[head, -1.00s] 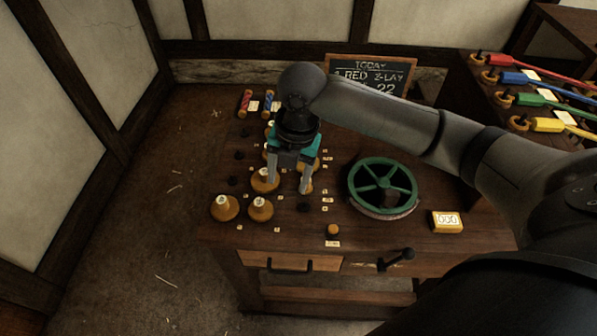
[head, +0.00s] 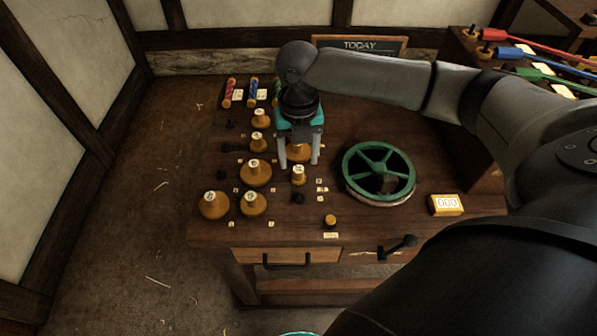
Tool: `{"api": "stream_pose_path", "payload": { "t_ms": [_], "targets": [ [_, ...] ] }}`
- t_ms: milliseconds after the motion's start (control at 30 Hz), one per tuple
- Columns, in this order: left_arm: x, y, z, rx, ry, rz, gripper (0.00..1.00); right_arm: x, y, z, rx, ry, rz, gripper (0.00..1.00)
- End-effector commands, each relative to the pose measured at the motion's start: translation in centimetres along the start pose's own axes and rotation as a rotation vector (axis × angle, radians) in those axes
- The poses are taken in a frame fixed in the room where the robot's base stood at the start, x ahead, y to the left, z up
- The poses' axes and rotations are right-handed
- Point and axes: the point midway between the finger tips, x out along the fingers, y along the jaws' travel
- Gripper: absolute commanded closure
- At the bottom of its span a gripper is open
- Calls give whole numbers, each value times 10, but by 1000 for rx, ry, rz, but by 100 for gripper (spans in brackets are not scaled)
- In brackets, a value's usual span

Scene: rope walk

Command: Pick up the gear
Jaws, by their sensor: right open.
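Several wooden gears with white labelled tops stand on the left part of the dark bench. One gear (head: 298,154) lies between the fingers of my right gripper (head: 298,167), partly covered by it. The fingers are open, one on each side of this gear in the picture; I cannot tell whether they touch it. A small gear (head: 298,176) stands just in front. Larger gears (head: 256,173), (head: 214,206) and (head: 253,205) stand to the left and front. Smaller gears (head: 259,144) and (head: 260,119) stand behind these.
Coloured spools (head: 228,94) stand at the back left. A chalkboard (head: 360,44) is behind. A drawer (head: 286,257) and crank (head: 398,247) are at the front.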

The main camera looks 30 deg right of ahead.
Motion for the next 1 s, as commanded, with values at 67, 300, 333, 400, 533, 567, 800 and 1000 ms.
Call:
{"api": "stream_pose_path", "payload": {
  "t_ms": [67, 300, 333, 400, 533, 567, 800, 1000],
  "targets": [
    [1, -1, 0, 0, -1, -1, 50, 4, 0, 0, 0, 0, 1, 34],
    [10, -2, 2, 1, -1, -2, 50, 26, -1, 3, 1, 0, -1, 34],
    [12, -2, 2, 1, -1, -2, 50, 31, -1, 4, 1, 0, 0, 34],
    [16, -2, 2, 1, -1, -2, 50, 43, -1, 5, 1, 2, -1, 34],
    [19, -2, 3, 0, -1, -2, 50, 56, -1, 5, -1, -1, -1, 34],
    [19, -2, 3, 0, -1, -2, 50, 57, -1, 5, -1, -1, -1, 34],
    [18, -2, 3, 0, -1, -3, 50, 56, -1, 5, -1, -2, 0, 40],
    [18, -2, 2, 0, -1, -3, 50, 56, -1, 5, 0, -2, 0, 63]
  ]
}}
